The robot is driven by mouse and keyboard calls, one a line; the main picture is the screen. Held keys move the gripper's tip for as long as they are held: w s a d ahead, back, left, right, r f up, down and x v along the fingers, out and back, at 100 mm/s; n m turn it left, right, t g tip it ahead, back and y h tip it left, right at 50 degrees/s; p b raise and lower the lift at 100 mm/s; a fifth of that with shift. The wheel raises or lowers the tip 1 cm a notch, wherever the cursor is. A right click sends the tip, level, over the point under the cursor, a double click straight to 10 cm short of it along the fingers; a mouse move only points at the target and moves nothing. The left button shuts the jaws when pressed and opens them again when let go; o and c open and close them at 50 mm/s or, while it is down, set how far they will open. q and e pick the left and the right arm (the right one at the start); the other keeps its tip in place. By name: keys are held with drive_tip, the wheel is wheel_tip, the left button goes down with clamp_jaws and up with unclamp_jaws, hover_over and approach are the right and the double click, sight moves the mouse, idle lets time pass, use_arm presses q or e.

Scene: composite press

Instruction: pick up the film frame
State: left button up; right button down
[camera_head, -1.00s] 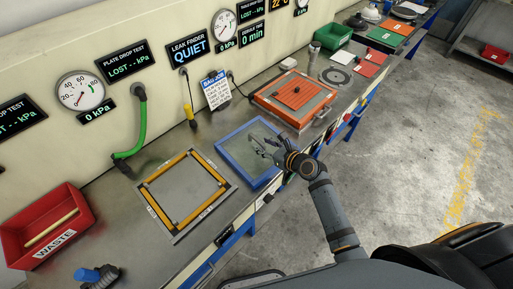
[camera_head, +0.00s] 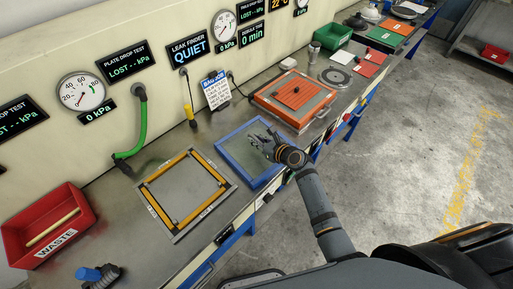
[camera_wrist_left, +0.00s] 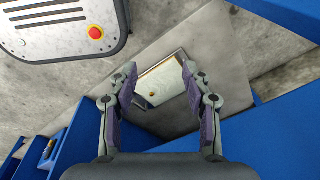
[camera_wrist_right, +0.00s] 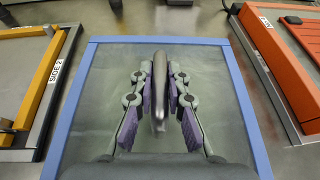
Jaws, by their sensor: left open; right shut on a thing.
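The film frame (camera_head: 222,153) is a blue rectangular frame with a see-through greenish film, on the bench in the head view. It also fills the middle of the right wrist view (camera_wrist_right: 78,95). A grey handle-like bar (camera_wrist_right: 160,85) stands over the middle of the film. My right gripper (camera_head: 264,143) is over the film frame, and its fingers (camera_wrist_right: 160,95) are shut on both sides of this bar. The frame appears to lie flat on the bench. My left gripper (camera_wrist_left: 160,85) is open and empty, away from the bench top.
A plate with orange-yellow edge strips (camera_head: 163,219) lies left of the frame. An orange tray (camera_head: 272,103) stands to its right. A red waste bin (camera_head: 84,200), a green hose (camera_head: 140,130) and a job sheet (camera_head: 216,92) are nearby. Bare bench shows behind the frame.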

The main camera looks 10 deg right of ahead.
sight(257, 139)
drive_tip(key=shift+r, duration=0.1)
idle(0.4)
drive_tip(key=shift+r, duration=0.3)
wheel_tip(257, 139, up, 3)
drive_tip(key=shift+s, duration=0.1)
drive_tip(key=s+r, duration=0.9)
drive_tip(key=s, duration=0.4)
drive_tip(key=shift+s+d+r, duration=0.15)
drive_tip(key=shift+s+d, duration=0.25)
